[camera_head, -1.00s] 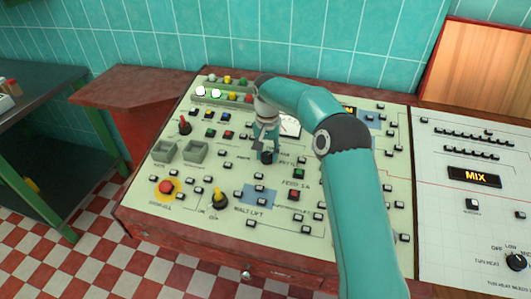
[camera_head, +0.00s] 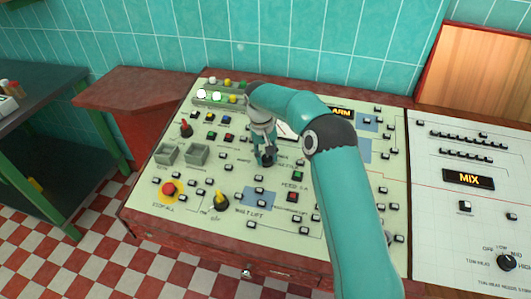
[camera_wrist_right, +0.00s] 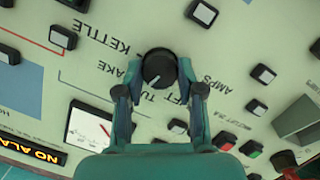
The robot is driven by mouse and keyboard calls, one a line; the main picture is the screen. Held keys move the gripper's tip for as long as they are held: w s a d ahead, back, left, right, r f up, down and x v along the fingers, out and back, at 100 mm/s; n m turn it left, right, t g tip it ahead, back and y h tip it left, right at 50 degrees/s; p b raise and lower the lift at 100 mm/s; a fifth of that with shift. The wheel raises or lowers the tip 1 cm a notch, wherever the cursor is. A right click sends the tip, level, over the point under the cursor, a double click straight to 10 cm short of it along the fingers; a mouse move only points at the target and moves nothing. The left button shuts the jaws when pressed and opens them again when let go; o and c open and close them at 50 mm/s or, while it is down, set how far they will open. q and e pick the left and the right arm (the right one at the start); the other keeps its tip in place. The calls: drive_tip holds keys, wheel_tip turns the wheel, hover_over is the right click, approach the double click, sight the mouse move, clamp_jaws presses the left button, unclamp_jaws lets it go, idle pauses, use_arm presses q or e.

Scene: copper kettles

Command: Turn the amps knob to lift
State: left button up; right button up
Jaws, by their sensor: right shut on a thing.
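The amps knob (camera_wrist_right: 159,68) is a round black knob on the cream panel (camera_wrist_right: 225,55). In the right wrist view, words around it include KETTLE, RAKE, TUN, LIFT and AMPS. A pale mark shows on its lower part. My right gripper (camera_wrist_right: 160,90) has one finger on each side of the knob and is shut on it. In the head view, my right gripper (camera_head: 265,157) points down at the panel's middle and largely covers the knob. My left gripper is in neither current view.
A red stop button (camera_head: 169,188) on a yellow ring and a yellow-topped knob (camera_head: 221,200) sit at the panel's lower left. A meter with a needle (camera_wrist_right: 89,127) is close to the gripper. Several small push buttons surround the knob.

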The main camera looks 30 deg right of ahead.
drive_tip(key=n+h, duration=0.1)
drive_tip(key=n, duration=0.5)
drive_tip(key=shift+a+p, duration=0.15)
drive_tip(key=shift+p, duration=0.25)
drive_tip(key=n+h, duration=0.1)
drive_tip(key=n, duration=0.5)
drive_tip(key=shift+a+t, duration=0.1)
drive_tip(key=shift+t, duration=0.2)
drive_tip(key=o, duration=1.1)
drive_tip(key=shift+o, duration=0.2)
drive_tip(key=v, duration=1.1)
drive_tip(key=shift+a+r, duration=0.25)
drive_tip(key=shift+r, duration=0.1)
drive_tip(key=shift+w, duration=0.1)
